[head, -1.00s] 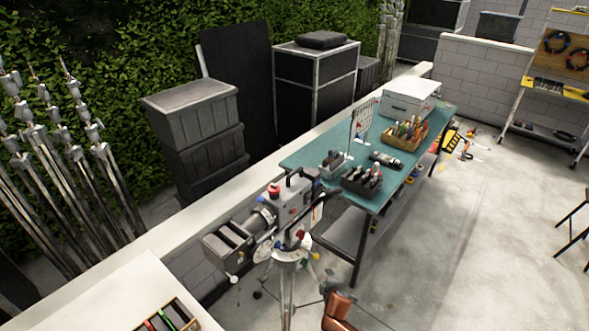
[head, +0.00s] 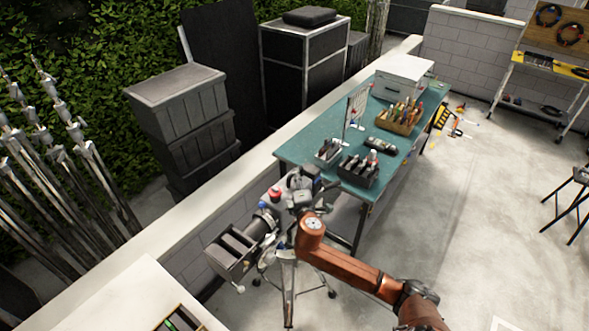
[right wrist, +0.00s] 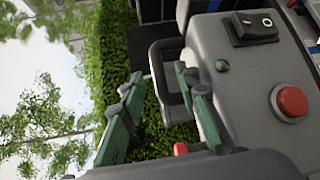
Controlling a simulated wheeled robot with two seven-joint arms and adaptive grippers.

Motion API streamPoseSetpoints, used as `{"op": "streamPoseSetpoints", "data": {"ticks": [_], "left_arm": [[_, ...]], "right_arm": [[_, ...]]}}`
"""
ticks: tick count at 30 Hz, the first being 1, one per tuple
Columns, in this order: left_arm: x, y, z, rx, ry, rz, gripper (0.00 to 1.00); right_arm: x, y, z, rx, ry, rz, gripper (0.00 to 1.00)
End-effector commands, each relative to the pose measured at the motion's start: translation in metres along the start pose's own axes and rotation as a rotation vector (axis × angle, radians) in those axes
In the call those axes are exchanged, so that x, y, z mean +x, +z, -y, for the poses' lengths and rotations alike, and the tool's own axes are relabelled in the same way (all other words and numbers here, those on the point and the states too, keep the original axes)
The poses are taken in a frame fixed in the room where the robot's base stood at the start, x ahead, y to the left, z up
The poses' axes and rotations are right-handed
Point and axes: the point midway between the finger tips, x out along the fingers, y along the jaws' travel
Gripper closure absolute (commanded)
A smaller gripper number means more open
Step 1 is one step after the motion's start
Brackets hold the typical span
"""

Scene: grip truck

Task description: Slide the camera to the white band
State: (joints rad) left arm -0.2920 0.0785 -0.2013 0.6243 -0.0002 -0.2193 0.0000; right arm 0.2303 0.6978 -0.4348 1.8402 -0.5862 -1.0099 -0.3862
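The grey camera (head: 238,246) stands on a tripod (head: 287,290) in front of the teal workbench. My right arm reaches in from the lower right, and my right gripper (head: 302,184) is at the top of the camera. In the right wrist view, my right gripper (right wrist: 158,82) has its two green-padded fingers apart. The camera's grey top handle (right wrist: 157,72) shows at and beyond the fingertips; I cannot tell contact. The camera body (right wrist: 235,85) fills the right side, with a red button and a rocker switch. No white band is clearly identifiable. My left gripper is out of view.
The teal workbench (head: 300,148) holds a dark caddy (head: 357,170), a wooden marker box (head: 399,117) and a white case (head: 404,76). A low white-topped wall (head: 215,190) runs behind the camera. A white mark (head: 499,325) lies on the otherwise open floor at the lower right.

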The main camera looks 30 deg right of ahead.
Motion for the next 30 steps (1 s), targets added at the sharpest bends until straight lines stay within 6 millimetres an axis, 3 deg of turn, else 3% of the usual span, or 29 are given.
{"op": "streamPoseSetpoints", "data": {"ticks": [9, 21, 30], "left_arm": [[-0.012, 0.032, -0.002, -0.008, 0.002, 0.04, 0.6], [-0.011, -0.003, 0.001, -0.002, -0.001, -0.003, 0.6], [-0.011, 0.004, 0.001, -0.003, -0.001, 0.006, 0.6]], "right_arm": [[0.044, 0.0, -0.001, -0.001, 0.0, 0.001, 0.7], [0.051, 0.002, 0.0, 0.002, -0.001, 0.002, 0.71], [0.051, 0.002, 0.0, 0.002, -0.001, 0.002, 0.92]]}}
